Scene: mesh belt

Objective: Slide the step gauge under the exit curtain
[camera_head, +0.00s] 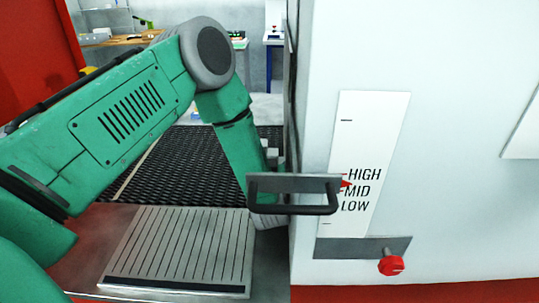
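My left arm comes in from the left, bends at a grey joint and reaches down beside the white cabinet. My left gripper (271,183) is at its lower end, mostly hidden behind the arm and a dark handle; I cannot tell whether it is open or shut, or holds anything. I cannot make out the step gauge for certain. A small grey stepped shape (270,138) shows partly behind the arm. I cannot make out the exit curtain. My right gripper is not in view.
A black mesh belt (185,165) runs behind a grey ridged plate (180,248). The white cabinet (455,180) fills the right side, with a dark handle (293,209), a HIGH/MID/LOW scale (366,130) and a red knob (391,266). Benches stand at the back.

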